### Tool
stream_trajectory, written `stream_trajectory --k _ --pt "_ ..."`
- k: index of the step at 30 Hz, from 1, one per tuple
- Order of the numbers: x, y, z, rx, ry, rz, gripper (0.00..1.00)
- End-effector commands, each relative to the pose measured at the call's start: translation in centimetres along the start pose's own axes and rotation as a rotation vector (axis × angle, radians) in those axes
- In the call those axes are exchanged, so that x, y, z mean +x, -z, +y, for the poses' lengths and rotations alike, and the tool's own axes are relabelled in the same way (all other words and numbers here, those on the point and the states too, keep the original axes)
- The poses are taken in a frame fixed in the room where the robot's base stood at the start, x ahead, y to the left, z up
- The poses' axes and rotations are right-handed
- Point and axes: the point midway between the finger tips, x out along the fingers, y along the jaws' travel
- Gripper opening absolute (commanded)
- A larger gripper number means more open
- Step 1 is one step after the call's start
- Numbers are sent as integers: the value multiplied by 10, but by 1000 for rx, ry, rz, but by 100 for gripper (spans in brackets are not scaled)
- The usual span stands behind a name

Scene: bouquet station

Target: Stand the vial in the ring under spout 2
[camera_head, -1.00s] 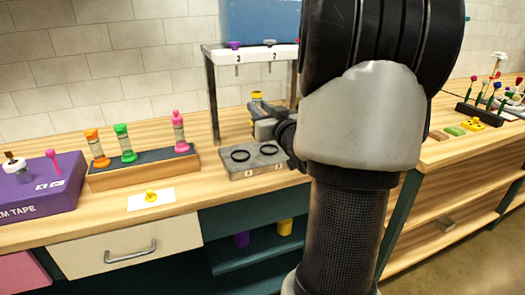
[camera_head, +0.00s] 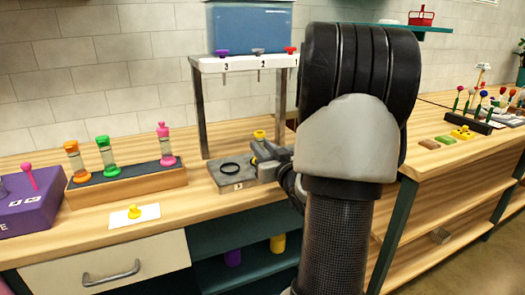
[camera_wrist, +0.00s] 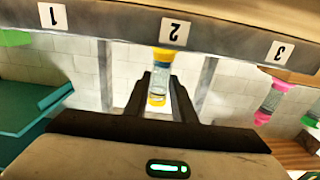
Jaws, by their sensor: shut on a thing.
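The vial has a yellow cap (camera_head: 260,134) and clear glass; it shows upside down in the wrist view (camera_wrist: 159,80). My gripper (camera_head: 265,152) is shut on the vial, with a finger on each side of it. It holds the vial about upright over the grey ring base (camera_head: 212,181), below spout 2 (camera_head: 259,62). In the wrist view the vial lines up with the base's label 2 (camera_wrist: 174,31), and its lower end meets the base's edge. Whether it is inside the ring cannot be told. Ring 2 is hidden behind my gripper; ring 3 (camera_head: 230,169) is empty.
Metal posts (camera_head: 199,115) carry the spout beam and blue tank (camera_head: 250,27). A wooden rack (camera_head: 130,185) with several capped vials stands left. A purple box (camera_head: 35,205) is at far left.

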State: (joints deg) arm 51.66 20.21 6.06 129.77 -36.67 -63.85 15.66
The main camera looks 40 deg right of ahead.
Motion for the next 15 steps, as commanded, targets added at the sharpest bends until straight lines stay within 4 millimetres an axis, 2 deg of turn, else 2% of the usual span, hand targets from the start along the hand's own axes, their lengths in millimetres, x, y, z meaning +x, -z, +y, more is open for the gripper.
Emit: stream_trajectory --k 4,9,10,13,15 --pt "0 3 0 -2 0 5 0" --pt "0 -2 0 -1 1 4 0" --pt "0 -2 0 0 0 1 27" --pt "0 -1 0 0 0 1 42" --pt "0 -1 0 0 0 1 42"
